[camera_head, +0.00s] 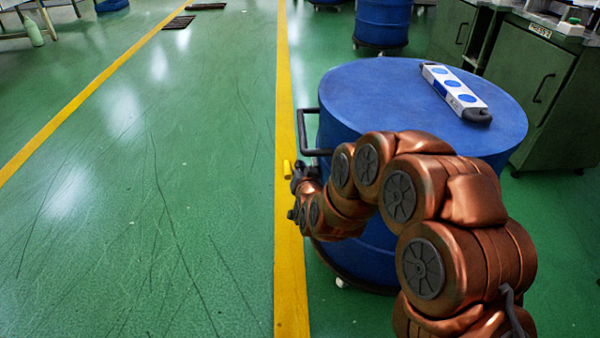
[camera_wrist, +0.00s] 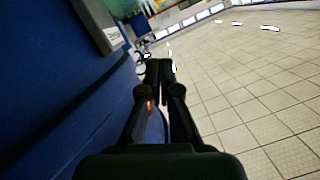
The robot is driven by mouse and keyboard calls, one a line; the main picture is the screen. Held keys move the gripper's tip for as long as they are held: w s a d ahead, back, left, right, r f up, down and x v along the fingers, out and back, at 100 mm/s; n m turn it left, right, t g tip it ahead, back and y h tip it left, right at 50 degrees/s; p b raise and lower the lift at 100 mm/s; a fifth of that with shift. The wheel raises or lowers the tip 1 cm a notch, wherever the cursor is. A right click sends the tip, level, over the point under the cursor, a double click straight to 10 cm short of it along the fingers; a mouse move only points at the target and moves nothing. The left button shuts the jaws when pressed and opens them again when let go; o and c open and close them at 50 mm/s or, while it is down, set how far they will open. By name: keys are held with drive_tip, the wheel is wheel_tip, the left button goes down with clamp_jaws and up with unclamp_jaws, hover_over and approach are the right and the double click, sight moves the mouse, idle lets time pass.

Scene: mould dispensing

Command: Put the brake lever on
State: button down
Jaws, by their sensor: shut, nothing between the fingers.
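My gripper (camera_head: 298,176) is low beside the drum, below the handle. In the wrist view my gripper (camera_wrist: 161,68) has its fingers together with nothing seen between them, and the blue drum wall (camera_wrist: 50,80) is close on the left. My arm hides the drum's lower front.
A white and blue block (camera_head: 455,92) lies on the drum's top. A green cabinet (camera_head: 545,85) stands to the right. Another blue drum (camera_head: 381,22) is at the back. The green floor (camera_head: 140,200) to the left is clear, with a yellow line (camera_head: 283,90) beside the drum.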

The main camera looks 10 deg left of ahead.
drive_tip(key=w+a+f+b, duration=0.3)
drive_tip(key=w+a+f, duration=0.1)
drive_tip(key=w+f, duration=0.1)
drive_tip(key=shift+w+b, duration=0.3)
drive_tip(key=shift+w, duration=0.1)
